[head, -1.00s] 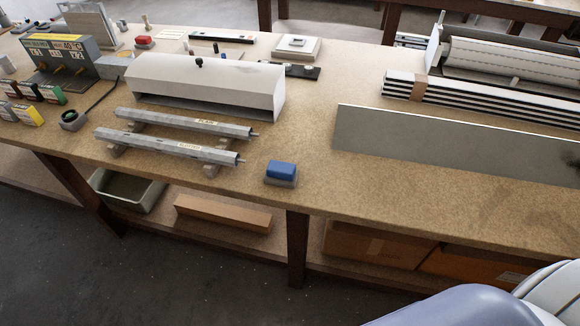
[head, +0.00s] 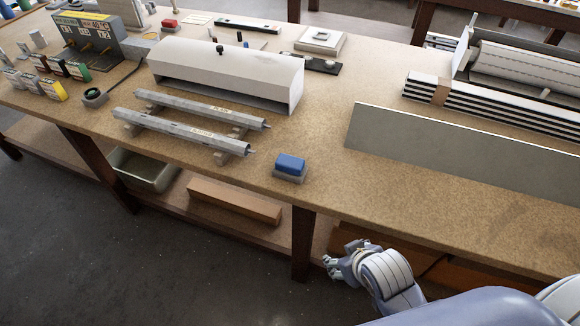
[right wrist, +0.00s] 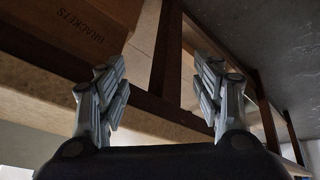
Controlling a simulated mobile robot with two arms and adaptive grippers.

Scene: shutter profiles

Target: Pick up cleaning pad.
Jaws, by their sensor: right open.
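The cleaning pad (head: 290,164) is a small blue block on a grey base. It rests near the front edge of the workbench (head: 330,190), right of two metal profiles. My right gripper (head: 332,264) is in front of the bench, below the level of its top, lower right of the pad and apart from it. In the right wrist view its two fingers (right wrist: 160,90) are spread with nothing between them. The pad does not show in the right wrist view. My left gripper is not in view.
Two metal profiles (head: 185,130) lie on supports left of the pad. A white metal cover (head: 225,78) stands behind them. A long grey panel (head: 460,145) lies to the right. The bench's front edge and a dark leg (head: 303,245) are close to my right gripper. A lower shelf holds boxes.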

